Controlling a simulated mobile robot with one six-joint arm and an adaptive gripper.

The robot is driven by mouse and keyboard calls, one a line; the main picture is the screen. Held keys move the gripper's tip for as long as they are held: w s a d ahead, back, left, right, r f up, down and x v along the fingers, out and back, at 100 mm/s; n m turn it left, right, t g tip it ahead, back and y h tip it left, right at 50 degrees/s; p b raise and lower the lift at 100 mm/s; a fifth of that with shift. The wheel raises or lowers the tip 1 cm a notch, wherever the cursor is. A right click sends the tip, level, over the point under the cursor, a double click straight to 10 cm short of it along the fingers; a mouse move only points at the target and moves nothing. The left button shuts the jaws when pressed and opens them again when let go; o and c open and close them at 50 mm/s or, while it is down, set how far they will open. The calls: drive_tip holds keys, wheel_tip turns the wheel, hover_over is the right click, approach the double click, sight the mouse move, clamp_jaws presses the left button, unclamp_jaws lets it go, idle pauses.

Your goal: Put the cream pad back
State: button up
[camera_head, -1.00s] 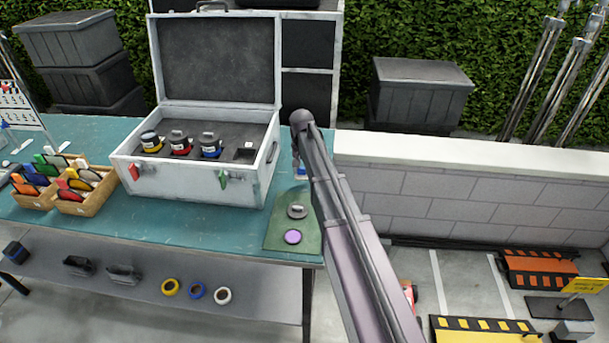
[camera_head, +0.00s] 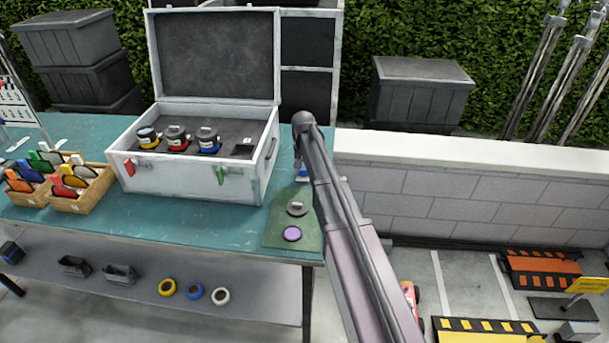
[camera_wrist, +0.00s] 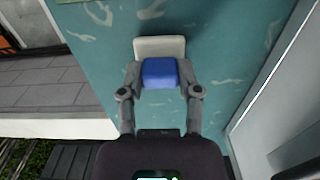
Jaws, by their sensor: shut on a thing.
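The cream pad (camera_wrist: 160,47) shows in the wrist view as a pale rounded slab with a blue block (camera_wrist: 159,73) against its near side. The two look joined. My gripper (camera_wrist: 160,78) is shut, with one finger on each side of the blue block. The teal bench top lies below it; whether the pad touches it I cannot tell. In the head view a small blue and white bit (camera_head: 301,173) shows beside my arm, right of the open case; my arm hides most of it and the gripper.
The open white case (camera_head: 190,180) holds several canisters in dark foam, with a square recess (camera_head: 243,150) at the right. A green mat (camera_head: 278,232) bears a grey puck (camera_head: 297,209) and a purple disc (camera_head: 292,234). Wooden bins (camera_head: 83,198) stand left. A block wall (camera_head: 460,190) adjoins the bench's right.

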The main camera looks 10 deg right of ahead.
sight(303, 169)
drive_tip(key=shift+f, duration=0.25)
drive_tip(key=o, duration=1)
drive_tip(key=shift+r, duration=0.2)
wheel_tip(303, 169, up, 12)
drive_tip(key=p, duration=1.2)
drive_tip(key=shift+w, duration=0.15)
idle(0.3)
drive_tip(key=s+n, duration=0.1)
drive_tip(key=s, duration=0.8)
drive_tip(key=s+n, duration=0.1)
drive_tip(key=s, duration=0.9)
drive_tip(key=s+n, duration=0.1)
drive_tip(key=s, duration=0.9)
drive_tip(key=shift+s+d+n, duration=0.2)
drive_tip(key=shift+d+n, duration=0.05)
drive_tip(key=shift+n, duration=0.05)
